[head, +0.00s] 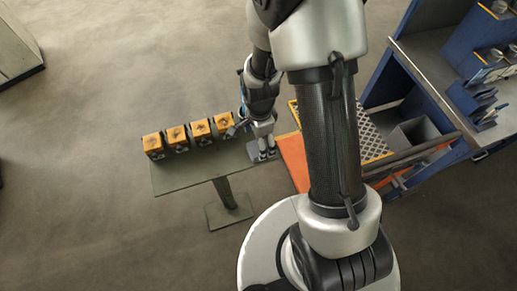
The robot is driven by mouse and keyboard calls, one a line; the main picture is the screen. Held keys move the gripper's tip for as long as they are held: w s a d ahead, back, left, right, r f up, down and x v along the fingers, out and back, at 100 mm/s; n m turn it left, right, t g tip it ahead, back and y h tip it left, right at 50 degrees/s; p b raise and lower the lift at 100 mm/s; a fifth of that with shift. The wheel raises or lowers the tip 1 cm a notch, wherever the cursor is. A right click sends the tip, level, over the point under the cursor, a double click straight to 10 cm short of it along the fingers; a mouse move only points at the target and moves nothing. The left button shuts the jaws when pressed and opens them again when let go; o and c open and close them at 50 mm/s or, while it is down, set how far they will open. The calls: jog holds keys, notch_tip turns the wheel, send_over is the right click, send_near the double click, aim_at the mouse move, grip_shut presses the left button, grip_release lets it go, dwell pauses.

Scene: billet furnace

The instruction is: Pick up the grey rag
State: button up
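My gripper (265,143) points down over the right end of a narrow green-grey table (200,177). A small, flat grey thing (253,156) lies at that end of the table, right at the fingertips; it looks like the grey rag, but it is too small to be sure. The fingers seem to reach down to it or just above it. I cannot tell whether they touch it, or whether they are open or shut. My arm hides much of the area to the right of the gripper.
Several orange-topped boxes (177,138) stand in a row along the table's back edge, left of my gripper. An orange surface (292,158) and a perforated plate (371,142) lie to the right, partly behind my arm. A blue workbench (440,55) stands farther right.

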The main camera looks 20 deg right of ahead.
notch_tip(320, 180, down, 4)
jog(key=shift+a+f+b, duration=0.1)
jog(key=shift+a+b, duration=0.05)
jog(key=shift+b, duration=0.15)
jog(key=shift+s, duration=0.1)
jog(key=shift+c, duration=0.4)
jog(key=c, duration=1)
